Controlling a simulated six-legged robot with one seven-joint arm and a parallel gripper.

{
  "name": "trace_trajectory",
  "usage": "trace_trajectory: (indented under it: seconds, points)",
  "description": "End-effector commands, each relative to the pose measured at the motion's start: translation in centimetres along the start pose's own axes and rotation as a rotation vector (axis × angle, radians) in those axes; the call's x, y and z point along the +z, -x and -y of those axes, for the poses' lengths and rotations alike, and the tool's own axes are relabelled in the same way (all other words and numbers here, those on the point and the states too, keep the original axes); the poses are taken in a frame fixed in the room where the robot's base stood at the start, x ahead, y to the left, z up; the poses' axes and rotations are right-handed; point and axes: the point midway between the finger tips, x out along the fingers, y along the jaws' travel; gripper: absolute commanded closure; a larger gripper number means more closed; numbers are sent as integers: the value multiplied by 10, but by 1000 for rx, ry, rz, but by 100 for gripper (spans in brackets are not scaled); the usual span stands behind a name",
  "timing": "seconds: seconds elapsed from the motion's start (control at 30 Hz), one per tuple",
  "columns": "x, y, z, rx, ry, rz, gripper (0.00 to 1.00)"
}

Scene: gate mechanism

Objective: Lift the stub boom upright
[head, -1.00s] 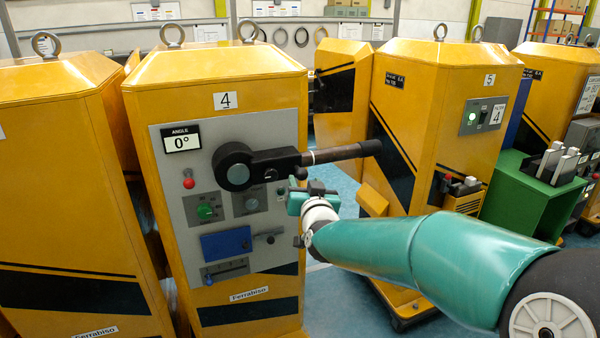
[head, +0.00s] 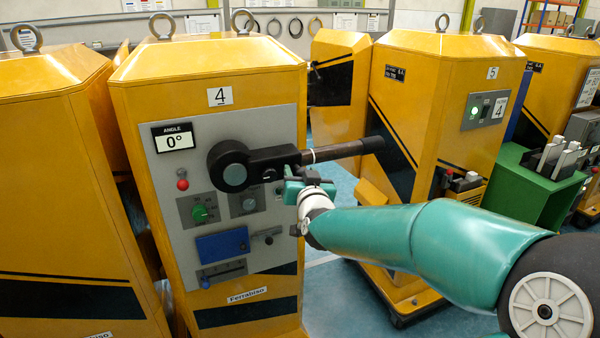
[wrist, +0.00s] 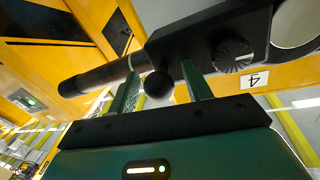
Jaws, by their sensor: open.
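The stub boom (head: 300,157) is a dark grey bar lying about level, pointing right from a round hub on the front panel of yellow cabinet 4. The angle display (head: 175,138) above it reads 0°. My gripper (head: 308,182) is just under the boom, around the middle of its length. In the wrist view the boom (wrist: 105,75) crosses the top, and my gripper (wrist: 160,80) is open with its two green fingers apart. A black ball knob (wrist: 158,84) on the boom's underside shows between the fingers. Contact between fingers and knob cannot be told.
The panel below the boom has a red button (head: 183,185), a green knob (head: 200,213) and a blue box (head: 222,244). Yellow cabinet 5 (head: 440,80) stands to the right, behind my arm. A green box (head: 535,190) is farther right. Blue floor shows between the cabinets.

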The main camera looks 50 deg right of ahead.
Motion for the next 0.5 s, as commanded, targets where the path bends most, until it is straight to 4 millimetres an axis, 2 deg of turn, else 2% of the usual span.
trace_trajectory:
  seconds: [0.27,0.5]
  points:
    - [0,2,-1,1,-1,0,50]
    - [0,1,-1,1,-1,0,97]
